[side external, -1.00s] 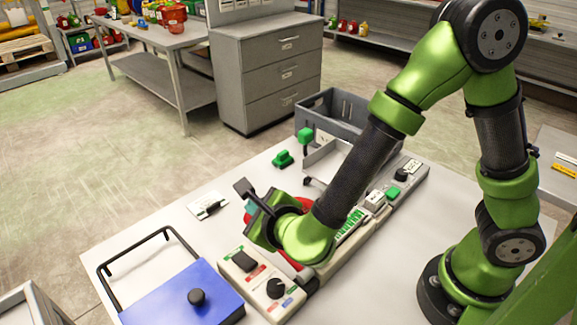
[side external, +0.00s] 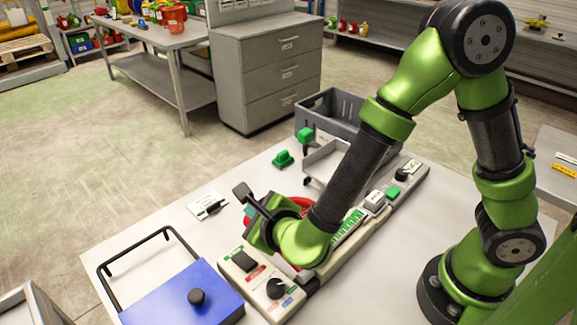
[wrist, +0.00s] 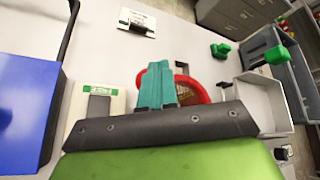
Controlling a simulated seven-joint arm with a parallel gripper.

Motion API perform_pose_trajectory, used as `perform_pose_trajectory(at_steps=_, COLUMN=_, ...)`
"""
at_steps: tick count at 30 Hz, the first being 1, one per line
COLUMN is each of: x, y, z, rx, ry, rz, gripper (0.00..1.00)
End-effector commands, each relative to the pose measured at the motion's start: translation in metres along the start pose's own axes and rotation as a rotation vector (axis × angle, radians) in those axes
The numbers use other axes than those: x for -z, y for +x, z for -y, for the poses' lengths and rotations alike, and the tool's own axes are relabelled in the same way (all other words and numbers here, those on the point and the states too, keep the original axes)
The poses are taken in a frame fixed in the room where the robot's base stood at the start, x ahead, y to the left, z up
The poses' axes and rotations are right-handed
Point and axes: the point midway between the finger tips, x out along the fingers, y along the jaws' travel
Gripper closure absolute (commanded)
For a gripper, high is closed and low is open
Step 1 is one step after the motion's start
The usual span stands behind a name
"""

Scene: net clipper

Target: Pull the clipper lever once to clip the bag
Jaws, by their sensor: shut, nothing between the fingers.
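My gripper (wrist: 153,75) shows teal fingers pressed together and empty in the wrist view. In the side view my gripper (side external: 250,209) is low over the table and largely hidden by my wrist. A red ring (wrist: 197,92) with brownish netting in it lies behind and right of the fingers in the wrist view. It also shows behind my wrist in the side view (side external: 305,204). A green knob (side external: 305,135) stands upright beside a grey tray; it may be the clipper lever, but I cannot tell. In the wrist view this knob (wrist: 277,54) is at the right.
A blue box (side external: 185,297) with a black bar handle stands at the front left. A control panel (side external: 262,280) with a switch and knob is in front of my wrist. A green block (side external: 283,159), a label card (side external: 207,206) and a grey crate (side external: 352,108) are farther back.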

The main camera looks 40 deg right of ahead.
Motion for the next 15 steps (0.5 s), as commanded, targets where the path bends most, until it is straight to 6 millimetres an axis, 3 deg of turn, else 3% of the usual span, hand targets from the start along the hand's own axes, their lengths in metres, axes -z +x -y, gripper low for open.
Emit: perform_pose_trajectory(at_steps=15, x=0.0048, y=0.0043, z=-0.004, rx=-0.002, ry=-0.003, rz=-0.003, gripper=1.0)
